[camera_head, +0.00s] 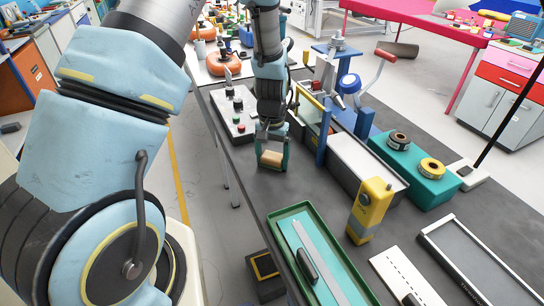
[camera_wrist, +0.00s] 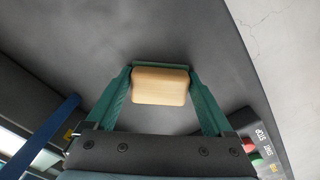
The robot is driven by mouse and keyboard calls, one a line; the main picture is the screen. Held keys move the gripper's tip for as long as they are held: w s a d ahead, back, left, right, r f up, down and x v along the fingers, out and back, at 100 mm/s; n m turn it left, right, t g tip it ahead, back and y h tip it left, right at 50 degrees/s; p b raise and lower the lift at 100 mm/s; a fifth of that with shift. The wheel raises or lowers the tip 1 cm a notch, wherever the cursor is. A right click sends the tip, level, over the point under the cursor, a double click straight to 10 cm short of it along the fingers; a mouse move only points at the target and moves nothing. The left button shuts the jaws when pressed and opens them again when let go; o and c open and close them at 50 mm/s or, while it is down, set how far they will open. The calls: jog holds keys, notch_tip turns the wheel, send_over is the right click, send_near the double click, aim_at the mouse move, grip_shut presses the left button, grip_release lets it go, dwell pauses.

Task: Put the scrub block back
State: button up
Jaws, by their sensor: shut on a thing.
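The scrub block (camera_head: 271,158) is a small pale wooden block. My gripper (camera_head: 272,163) is shut on it, over the dark bench just beyond the green tray. In the wrist view the block (camera_wrist: 160,86) sits between the two green fingers (camera_wrist: 160,92), with a thin dark green strip along its far edge. I cannot tell whether it touches the bench. The green tray (camera_head: 278,216) at the front has a teal lining and holds a long pale strip (camera_head: 318,262) and a black-handled tool (camera_head: 307,266).
A yellow device (camera_head: 370,209) stands right of the tray. A blue-framed press (camera_head: 345,100) and a teal block with tape rolls (camera_head: 412,170) stand behind. A button box (camera_head: 237,118) is left of my gripper. The bench's left edge is close; bare bench lies around the gripper.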

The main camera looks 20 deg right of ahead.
aim_at(272, 157)
jog(key=shift+f, duration=0.15)
jog(key=o, duration=1.2)
notch_tip(272, 157, up, 12)
jog(key=b, duration=0.3)
jog(key=s+a+r+n, duration=0.1)
jog(key=a+n, duration=0.1)
jog(key=a, duration=0.6)
jog(key=s+a+r+n+t, duration=0.1)
jog(key=s+a+n, duration=0.1)
jog(key=a, duration=0.7)
jog(key=s+a+r+n, duration=0.1)
jog(key=s+a+n, duration=0.1)
jog(key=a, duration=0.7)
jog(key=shift+a+r+n+t, duration=0.15)
jog(key=shift+a+n+t, duration=0.15)
jog(key=shift+n, duration=0.1)
jog(key=shift+w, duration=0.1)
